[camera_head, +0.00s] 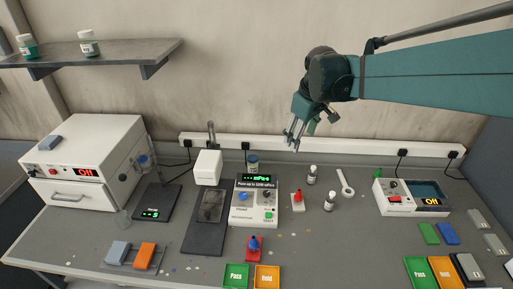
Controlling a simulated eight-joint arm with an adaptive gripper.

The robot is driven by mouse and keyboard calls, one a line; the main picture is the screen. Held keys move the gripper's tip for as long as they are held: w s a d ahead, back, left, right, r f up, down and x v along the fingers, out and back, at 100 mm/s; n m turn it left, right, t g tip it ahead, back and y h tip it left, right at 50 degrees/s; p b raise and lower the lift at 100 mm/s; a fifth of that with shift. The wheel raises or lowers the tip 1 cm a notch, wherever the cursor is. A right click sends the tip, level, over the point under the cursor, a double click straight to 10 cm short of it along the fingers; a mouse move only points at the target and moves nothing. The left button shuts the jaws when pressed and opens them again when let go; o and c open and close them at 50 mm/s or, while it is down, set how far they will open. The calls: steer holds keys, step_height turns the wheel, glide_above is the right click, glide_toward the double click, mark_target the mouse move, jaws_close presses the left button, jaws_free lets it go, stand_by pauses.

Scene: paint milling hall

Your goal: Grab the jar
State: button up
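Several small containers could be the jar. On the wall shelf stand a jar with green contents (28,48) and a white-capped jar with a label (89,44). My gripper (293,141) hangs in the air near the back wall, above and behind these bottles, fingers pointing down. Its fingers look apart with nothing between them.
The central instrument (255,205) has a lit green display. A white box unit (92,165) stands at left and a smaller device (408,198) at right. Green (237,276) and orange (267,278) trays lie at the front edge. The table between the bottles and the front edge is mostly clear.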

steer(key=w+a+f+n+g, duration=0.1)
steer(key=w+a+f+n, duration=0.1)
steer(key=w+a+f, duration=0.4)
steer(key=w+a+f+n+g, duration=0.1)
steer(key=w+a+f+n, duration=0.2)
steer(key=w, duration=0.5)
steer(key=n+g, duration=0.1)
steer(key=n, duration=0.2)
glide_above(253, 157)
steer(key=shift+h, duration=0.3)
step_height(253, 157, down, 16)
steer(key=shift+d+f+b, duration=0.15)
steer(key=shift+f+b, duration=0.05)
steer(key=shift+b, duration=0.15)
steer(key=shift+w+a+f, duration=0.1)
steer(key=shift+a+f, duration=0.1)
steer(key=shift+f, duration=0.25)
steer(key=shift+f, duration=0.1)
steer(key=shift+f, duration=1.15)
steer(key=shift+f, duration=0.15)
steer(key=shift+f, duration=2.45)
